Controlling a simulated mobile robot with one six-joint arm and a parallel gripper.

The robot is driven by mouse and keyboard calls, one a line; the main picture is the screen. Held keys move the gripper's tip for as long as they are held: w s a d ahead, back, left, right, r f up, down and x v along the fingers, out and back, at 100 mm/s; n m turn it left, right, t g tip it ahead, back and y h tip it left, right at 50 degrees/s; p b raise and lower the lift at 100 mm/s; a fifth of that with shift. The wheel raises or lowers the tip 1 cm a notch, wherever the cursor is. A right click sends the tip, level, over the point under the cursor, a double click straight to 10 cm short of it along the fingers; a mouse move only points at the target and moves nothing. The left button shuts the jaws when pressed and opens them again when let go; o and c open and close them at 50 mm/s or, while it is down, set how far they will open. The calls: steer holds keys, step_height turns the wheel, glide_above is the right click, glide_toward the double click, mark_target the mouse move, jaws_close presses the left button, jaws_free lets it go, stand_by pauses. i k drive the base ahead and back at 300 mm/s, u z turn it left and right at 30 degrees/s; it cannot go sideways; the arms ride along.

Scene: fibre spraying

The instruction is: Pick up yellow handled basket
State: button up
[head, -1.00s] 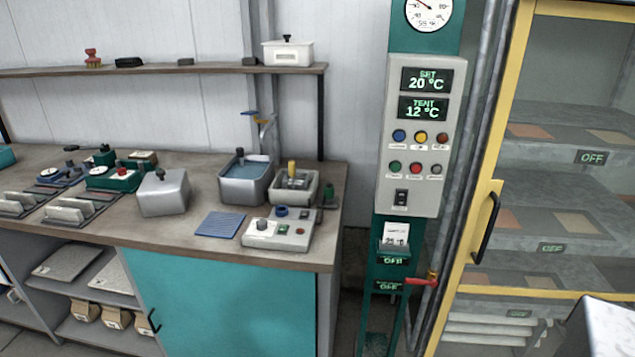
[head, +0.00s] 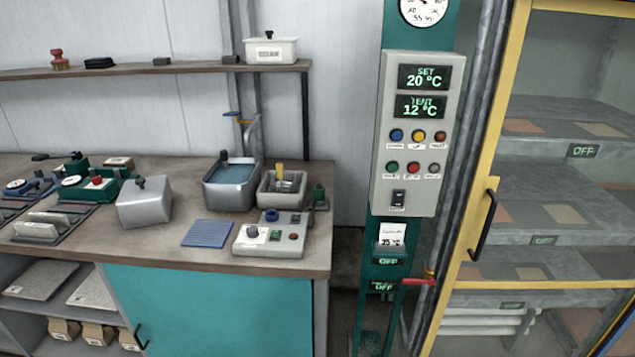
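A grey square tub (head: 283,187) stands at the right end of the workbench in the head view. A yellow upright handle (head: 279,171) sticks up from inside it, on what seems to be a basket. The basket's body is mostly hidden by the tub walls. The tub stands behind a grey control box (head: 270,233) with a knob and small buttons. My gripper does not show in the head view.
A tub of blue liquid (head: 231,184) and a lidded grey box (head: 144,203) stand left of the grey tub. A blue ribbed mat (head: 207,233) lies in front. A control column (head: 409,135) and a yellow-framed cabinet (head: 485,200) stand to the right. A shelf (head: 150,70) runs above the bench.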

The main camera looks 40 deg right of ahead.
mark_target(280, 173)
steer(key=z, duration=0.8)
steer(key=k, duration=1)
steer(key=i, duration=0.85)
